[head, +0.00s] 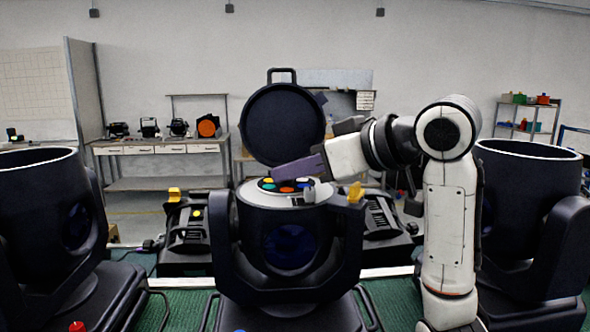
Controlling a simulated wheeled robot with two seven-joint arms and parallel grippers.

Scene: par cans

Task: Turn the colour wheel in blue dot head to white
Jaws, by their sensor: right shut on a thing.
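The middle moving head (290,285) stands open, with its round dark lid (283,125) raised behind it. A small blue mark shows at the bottom edge of the picture in front of it. The colour wheel (287,187) lies in its open top, with blue, orange, green and yellow filters visible. My right gripper (283,172) reaches in from the right, low over the wheel, and is shut on it. The gripper hides part of the wheel; the exact contact and any white filter cannot be made out. My left gripper is not in view.
Open dark heads stand at left (35,205) and right (525,205). A red dot (77,326) marks the left one. Black cases with yellow latches (185,235) sit behind the middle head. A bench (160,148) with lamps stands farther back.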

